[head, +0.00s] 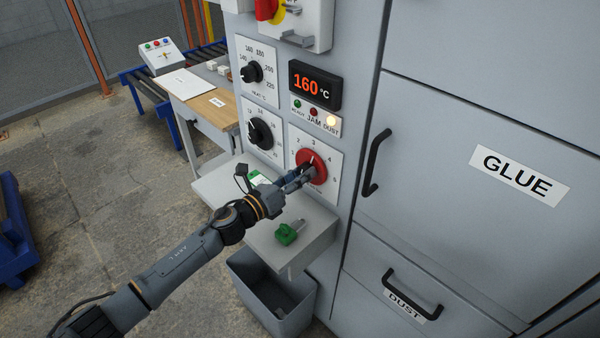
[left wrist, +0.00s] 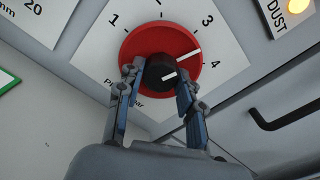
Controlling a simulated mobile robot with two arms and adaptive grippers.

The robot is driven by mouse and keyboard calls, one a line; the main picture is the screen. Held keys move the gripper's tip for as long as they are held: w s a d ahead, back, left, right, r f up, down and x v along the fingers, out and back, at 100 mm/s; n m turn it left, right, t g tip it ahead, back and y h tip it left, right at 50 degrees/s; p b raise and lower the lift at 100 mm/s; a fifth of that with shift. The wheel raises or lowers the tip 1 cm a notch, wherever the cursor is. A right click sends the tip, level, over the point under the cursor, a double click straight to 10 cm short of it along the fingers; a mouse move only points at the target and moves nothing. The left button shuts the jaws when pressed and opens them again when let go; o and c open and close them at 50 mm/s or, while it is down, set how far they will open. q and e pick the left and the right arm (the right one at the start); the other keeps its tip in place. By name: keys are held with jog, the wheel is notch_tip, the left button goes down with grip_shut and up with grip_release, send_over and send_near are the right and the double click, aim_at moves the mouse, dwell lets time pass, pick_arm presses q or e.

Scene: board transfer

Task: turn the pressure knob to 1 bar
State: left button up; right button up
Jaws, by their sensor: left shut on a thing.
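The pressure knob is a red disc (head: 318,160) with a black centre grip, on a white dial plate on the machine's front. In the left wrist view the red disc (left wrist: 150,42) shows a white pointer line toward the upper right, between 3 and 4. The figure 1 is at the dial's upper left. My left gripper (head: 299,178) reaches the knob from the front. In the left wrist view its fingers (left wrist: 157,84) are shut on the black centre grip (left wrist: 160,72), one on each side. The dial's lower lettering is partly hidden by a finger.
A grey shelf (head: 318,232) juts out below the dial, with a green-handled object (head: 287,234) on it. A grey bin (head: 262,300) stands beneath. Two black knobs (head: 252,72) (head: 260,134) sit left of the display (head: 314,86) reading 160 °C. A door handle (head: 375,160) is to the right.

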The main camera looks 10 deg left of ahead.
pick_arm(q)
jog(key=shift+r+n+p, duration=0.15)
jog(key=shift+n+p, duration=3.15)
jog(key=shift+n, duration=7.2)
jog(key=o, duration=1.2)
